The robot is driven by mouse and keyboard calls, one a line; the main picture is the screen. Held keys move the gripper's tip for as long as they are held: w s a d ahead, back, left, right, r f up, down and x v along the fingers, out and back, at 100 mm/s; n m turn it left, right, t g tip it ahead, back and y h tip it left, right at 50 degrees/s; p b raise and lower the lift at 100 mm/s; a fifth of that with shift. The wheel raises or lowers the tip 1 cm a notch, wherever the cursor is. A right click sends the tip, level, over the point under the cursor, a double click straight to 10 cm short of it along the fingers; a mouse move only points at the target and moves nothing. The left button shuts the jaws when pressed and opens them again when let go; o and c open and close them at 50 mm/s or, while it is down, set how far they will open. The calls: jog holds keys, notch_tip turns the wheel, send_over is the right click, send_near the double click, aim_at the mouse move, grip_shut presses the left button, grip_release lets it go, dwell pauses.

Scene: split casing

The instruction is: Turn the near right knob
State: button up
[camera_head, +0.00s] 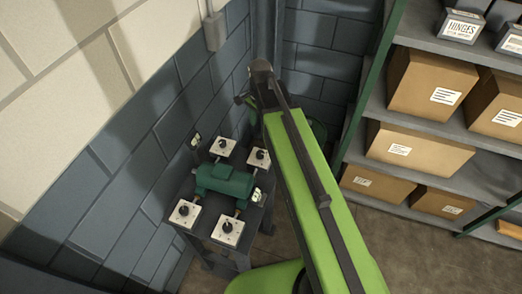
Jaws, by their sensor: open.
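A dark stand (241,262) against the blue block wall holds a green motor-like casing (224,181) with several black knobs on white plates around it. The near right knob (227,226) sits on a white plate in front of the casing, in full view. The near left knob (184,210) is to its left, and two more knobs are behind the casing. My green arm reaches up past the right of the stand. My gripper (242,100) is small and dark at its far end, partly hidden by the arm, well beyond and above the knobs, touching none of them.
Shelves (483,137) with cardboard boxes (430,82) stand on the right, with a green upright (377,75) near my arm. The wall is close on the stand's left. A grey box (215,31) and conduit are on the wall. Bare floor (400,245) is at the lower right.

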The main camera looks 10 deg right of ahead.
aim_at(260, 153)
notch_tip(260, 153, down, 18)
jog(key=b, duration=1.7)
jog(key=shift+r, duration=0.35)
jog(key=shift+c, duration=0.5)
grip_shut()
